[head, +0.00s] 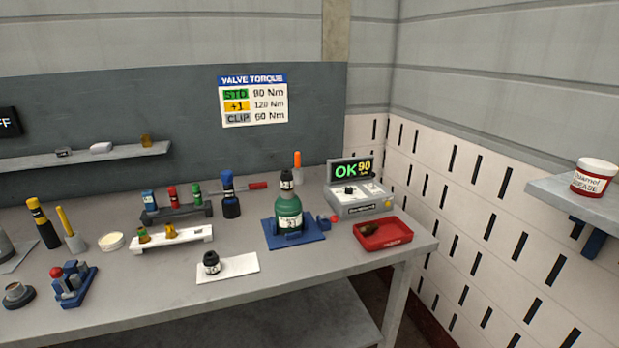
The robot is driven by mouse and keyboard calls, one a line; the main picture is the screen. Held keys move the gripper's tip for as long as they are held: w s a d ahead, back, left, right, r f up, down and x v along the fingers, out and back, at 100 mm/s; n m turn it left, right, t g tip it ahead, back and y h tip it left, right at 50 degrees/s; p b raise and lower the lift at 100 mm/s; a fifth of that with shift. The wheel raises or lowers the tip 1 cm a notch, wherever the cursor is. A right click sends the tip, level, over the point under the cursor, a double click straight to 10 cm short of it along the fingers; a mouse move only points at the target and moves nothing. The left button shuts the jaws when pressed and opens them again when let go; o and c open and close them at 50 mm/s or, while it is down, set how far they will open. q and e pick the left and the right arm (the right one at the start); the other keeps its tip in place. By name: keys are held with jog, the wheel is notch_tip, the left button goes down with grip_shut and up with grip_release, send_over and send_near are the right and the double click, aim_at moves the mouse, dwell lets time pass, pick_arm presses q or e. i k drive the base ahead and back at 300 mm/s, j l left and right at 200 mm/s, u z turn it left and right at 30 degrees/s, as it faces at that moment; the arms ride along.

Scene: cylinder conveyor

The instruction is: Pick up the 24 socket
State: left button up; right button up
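No number 24 can be read on anything in view, so I cannot tell which piece is the 24 socket. A short black piece with a pale band (211,262) stands on a white pad (240,267) near the table's front. A blue-topped (149,197), a red-topped (171,195) and a green-topped piece (196,194) stand in a dark rack (180,212). Neither of my grippers is in view.
A green cylinder (288,215) stands on a blue base (309,238). Right of it are a tester reading OK 90 (358,200) and a red tray (384,239) holding a dark piece. A red-and-blue fixture (73,285) stands at left. The front right table strip is clear.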

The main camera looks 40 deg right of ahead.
aim_at(286, 177)
jog(key=z, duration=1)
